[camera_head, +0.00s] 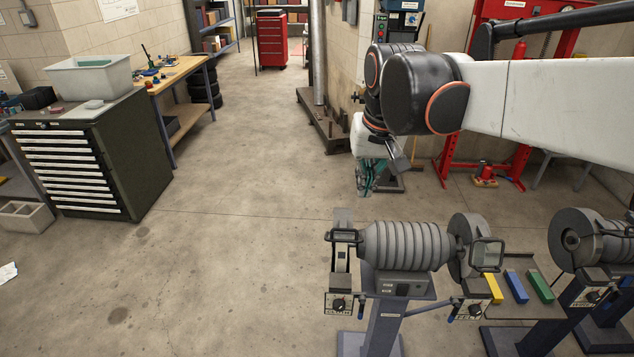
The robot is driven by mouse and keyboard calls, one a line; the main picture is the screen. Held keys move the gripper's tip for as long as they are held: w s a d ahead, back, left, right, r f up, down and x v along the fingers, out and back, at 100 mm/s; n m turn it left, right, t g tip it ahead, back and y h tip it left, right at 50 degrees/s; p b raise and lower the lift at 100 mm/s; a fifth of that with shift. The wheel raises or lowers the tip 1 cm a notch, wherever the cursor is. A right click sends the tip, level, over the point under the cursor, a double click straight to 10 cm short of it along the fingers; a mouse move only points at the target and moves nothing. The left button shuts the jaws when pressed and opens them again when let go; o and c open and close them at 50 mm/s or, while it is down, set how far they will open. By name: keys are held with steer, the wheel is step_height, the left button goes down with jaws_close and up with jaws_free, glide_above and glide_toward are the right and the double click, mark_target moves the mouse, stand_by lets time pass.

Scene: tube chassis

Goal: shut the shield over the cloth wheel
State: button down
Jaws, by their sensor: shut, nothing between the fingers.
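A pedestal machine with a ribbed grey motor (405,245) stands at the lower middle. It has a round grey wheel or wheel housing (463,240) at its right end, with a framed shield (487,254) beside it. At its left end is another framed shield (343,236). A second machine with a large round wheel or housing (573,238) stands at the right, partly cut off by the picture edge. My gripper (365,190) is shut and empty, pointing down, above and behind the ribbed machine in the picture.
Yellow (493,287), blue (516,286) and green (541,286) bars lie on a tray between the machines. A red press frame (521,160) stands behind. A dark drawer cabinet (145,160) and a workbench (178,72) are at left. The floor at centre left is clear.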

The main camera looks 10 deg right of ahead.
steer(key=w+f+m+g, duration=0.1)
steer(key=w+f+g, duration=0.2)
steer(key=w, duration=0.9)
steer(key=b, duration=0.1)
glide_above(343, 236)
steer(key=w, duration=0.1)
steer(key=f, duration=1.3)
steer(key=shift+w+d, duration=0.2)
steer(key=shift+s+a+f, duration=0.1)
steer(key=shift+s+f, duration=0.25)
steer(key=shift+f, duration=0.05)
steer(key=shift+s, duration=0.1)
steer(key=shift+s+a+f+t+b, duration=0.1)
steer(key=shift+s+t+b, duration=0.3)
steer(key=shift+t, duration=0.1)
